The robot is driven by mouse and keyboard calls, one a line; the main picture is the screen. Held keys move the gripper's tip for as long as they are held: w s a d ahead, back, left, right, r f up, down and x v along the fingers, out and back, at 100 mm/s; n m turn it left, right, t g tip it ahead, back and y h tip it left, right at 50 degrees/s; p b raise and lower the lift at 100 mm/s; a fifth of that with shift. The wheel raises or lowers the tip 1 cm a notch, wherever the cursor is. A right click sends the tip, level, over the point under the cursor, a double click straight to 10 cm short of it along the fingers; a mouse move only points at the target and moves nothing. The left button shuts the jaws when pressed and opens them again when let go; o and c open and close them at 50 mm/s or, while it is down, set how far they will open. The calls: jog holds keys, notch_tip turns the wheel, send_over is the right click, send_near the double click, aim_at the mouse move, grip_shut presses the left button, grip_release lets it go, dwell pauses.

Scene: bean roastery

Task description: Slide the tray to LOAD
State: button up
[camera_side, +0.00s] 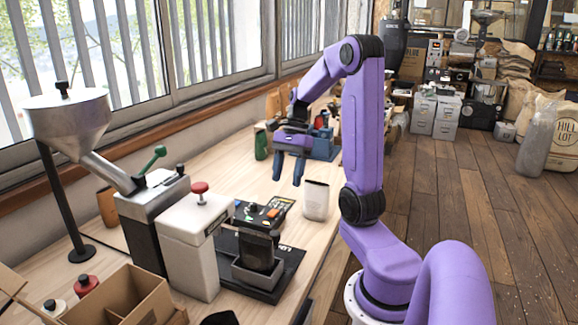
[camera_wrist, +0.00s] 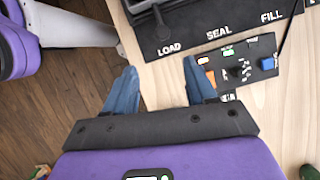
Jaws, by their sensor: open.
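The tray (camera_side: 258,278) is a small grey holder with a dark block standing in it. It sits on a black board (camera_side: 291,262) on the bench. In the wrist view the board (camera_wrist: 192,40) carries the white words LOAD, SEAL and FILL. A dark upright part shows above LOAD at the top edge, where the frame cuts it off, so I cannot tell the tray's exact stop. My gripper (camera_side: 287,182) points down, open and empty, above the bench beyond the board and apart from the tray. Its fingers (camera_wrist: 159,66) are spread over bare wood in the wrist view.
A white cup-like container (camera_side: 316,200) stands near the bench edge, close to the gripper. A button panel (camera_side: 262,214) lies behind the board. A white machine with a red knob (camera_side: 189,250) stands left of the tray. An open cardboard box (camera_side: 125,297) is at front left.

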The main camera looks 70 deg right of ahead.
jog(key=shift+v, duration=1.1)
jog(key=a+n+h, duration=0.1)
jog(key=a+n, duration=0.4)
jog(key=s+a+f+n+g+h, duration=0.1)
jog(key=a+n, duration=0.4)
jog(key=a, duration=0.1)
jog(key=a+f+n+h, duration=0.1)
jog(key=a+n, duration=0.4)
jog(key=a, duration=0.1)
jog(key=shift+s+a+g, duration=0.15)
jog(key=shift+s+g, duration=0.15)
jog(key=shift+g, duration=0.1)
jog(key=s+a+f+n+t, duration=0.1)
jog(key=s+a+n, duration=0.4)
jog(key=n, duration=0.3)
jog(key=s+a+f+n+h, duration=0.1)
jog(key=s+a+n, duration=0.4)
jog(key=s+n, duration=0.2)
jog(key=n, duration=0.2)
jog(key=shift+f+n+t, duration=0.15)
jog(key=shift+n+t, duration=0.15)
jog(key=shift+t, duration=0.1)
